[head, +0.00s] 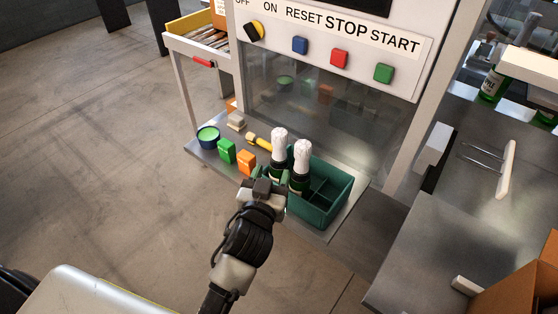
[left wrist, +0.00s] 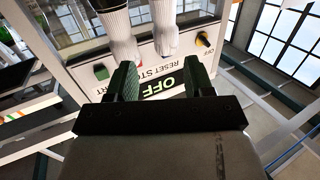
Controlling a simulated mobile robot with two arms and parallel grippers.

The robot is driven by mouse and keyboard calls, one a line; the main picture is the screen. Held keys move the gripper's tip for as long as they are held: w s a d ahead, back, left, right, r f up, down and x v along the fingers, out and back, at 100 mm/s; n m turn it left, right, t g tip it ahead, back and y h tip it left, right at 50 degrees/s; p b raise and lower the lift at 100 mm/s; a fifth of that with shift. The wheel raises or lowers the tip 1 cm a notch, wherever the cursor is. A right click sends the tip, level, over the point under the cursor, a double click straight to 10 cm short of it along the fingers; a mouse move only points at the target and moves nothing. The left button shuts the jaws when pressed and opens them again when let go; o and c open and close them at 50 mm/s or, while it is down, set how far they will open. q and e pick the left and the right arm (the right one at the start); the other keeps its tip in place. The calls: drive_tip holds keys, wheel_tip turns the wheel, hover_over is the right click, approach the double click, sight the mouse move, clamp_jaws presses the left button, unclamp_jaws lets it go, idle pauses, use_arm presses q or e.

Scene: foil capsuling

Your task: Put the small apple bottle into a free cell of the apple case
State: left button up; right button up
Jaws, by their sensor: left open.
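A dark green case (head: 340,207) with dividers stands on the metal shelf of the machine. Two bottles with white foil tops, the left one (head: 279,146) and the right one (head: 301,158), stand upright at its left side, seemingly in its cells. Cells on its right look empty. I cannot tell which bottle is the small apple one. My left gripper (head: 269,185) is open at the case's near left corner, close to the bottles. In the left wrist view the foil tops (left wrist: 165,28) show beyond the open fingers (left wrist: 160,82), with nothing between them. Its fingers partly hide the bottles' lower parts.
Left of the case are an orange box (head: 246,162), a green box (head: 226,151), a round green-topped tin (head: 208,137) and a yellow-handled tool (head: 260,142). The machine's button panel (head: 340,45) rises behind. A steel table (head: 440,240) stands at right.

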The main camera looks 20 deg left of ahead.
sight(278, 139)
use_arm(q)
drive_tip(key=shift+t, duration=0.3)
drive_tip(key=w, duration=0.1)
drive_tip(key=w+r+p, duration=0.1)
drive_tip(key=w, duration=0.1)
drive_tip(key=w+r, duration=0.1)
drive_tip(key=w, duration=0.1)
drive_tip(key=shift+w+a+r, duration=0.2)
drive_tip(key=shift+a+r, duration=0.05)
drive_tip(key=shift+a, duration=0.15)
drive_tip(key=shift+w+r+p, duration=0.15)
drive_tip(key=shift+w+p, duration=0.1)
drive_tip(key=shift+p, duration=0.2)
drive_tip(key=w, duration=0.1)
drive_tip(key=w+p, duration=0.1)
drive_tip(key=w, duration=0.2)
drive_tip(key=shift+w+a, duration=0.15)
drive_tip(key=shift+a, duration=0.2)
drive_tip(key=shift+w, duration=0.1)
drive_tip(key=shift+c, duration=1.1)
drive_tip(key=c, duration=0.7)
clamp_jaws()
use_arm(e)
drive_tip(key=r, duration=0.3)
drive_tip(key=shift+s+r, duration=0.25)
drive_tip(key=shift+s, duration=0.1)
